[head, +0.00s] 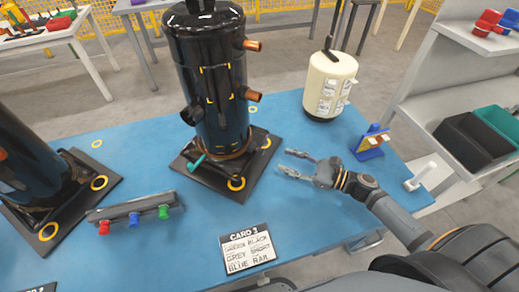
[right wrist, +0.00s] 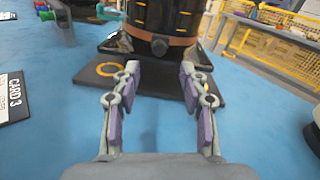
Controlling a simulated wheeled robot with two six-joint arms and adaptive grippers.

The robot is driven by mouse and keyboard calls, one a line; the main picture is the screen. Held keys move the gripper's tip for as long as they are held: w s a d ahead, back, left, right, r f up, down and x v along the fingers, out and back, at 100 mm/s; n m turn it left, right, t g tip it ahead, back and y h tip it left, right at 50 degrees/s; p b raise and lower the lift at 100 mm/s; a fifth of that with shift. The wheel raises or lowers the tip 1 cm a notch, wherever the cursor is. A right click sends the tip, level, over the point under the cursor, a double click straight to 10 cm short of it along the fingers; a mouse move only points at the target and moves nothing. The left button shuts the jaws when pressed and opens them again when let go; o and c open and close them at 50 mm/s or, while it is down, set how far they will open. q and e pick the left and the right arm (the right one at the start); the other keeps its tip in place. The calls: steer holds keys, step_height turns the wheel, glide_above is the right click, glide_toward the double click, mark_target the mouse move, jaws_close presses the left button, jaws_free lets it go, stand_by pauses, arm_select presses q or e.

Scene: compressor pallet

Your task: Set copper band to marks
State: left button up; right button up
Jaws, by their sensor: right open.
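The black compressor (head: 208,90) stands upright on a dark square base plate (head: 180,164) on the blue table. The copper band (head: 232,154) is around its lower end, just above the plate; it also shows in the right wrist view (right wrist: 178,41). A teal piece (head: 197,163) sticks out at the band's front left. Yellow marks (head: 210,100) are higher on the compressor's body. My right gripper (head: 283,162) is open and empty, right of the compressor and apart from it. In the right wrist view its fingers (right wrist: 160,68) point toward the band. My left gripper is not seen.
A cream tank (head: 329,85) stands at the back right, with a small blue stand (head: 371,142) near it. A rail with coloured valves (head: 135,210) and a card (head: 247,252) lie in front. Another black compressor (head: 25,165) stands left. Blue table between gripper and plate is clear.

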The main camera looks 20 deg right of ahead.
mark_target(260, 151)
steer(key=x, duration=1)
steer(key=shift+s, duration=0.1)
steer(key=shift+c, duration=0.4)
jaws_close()
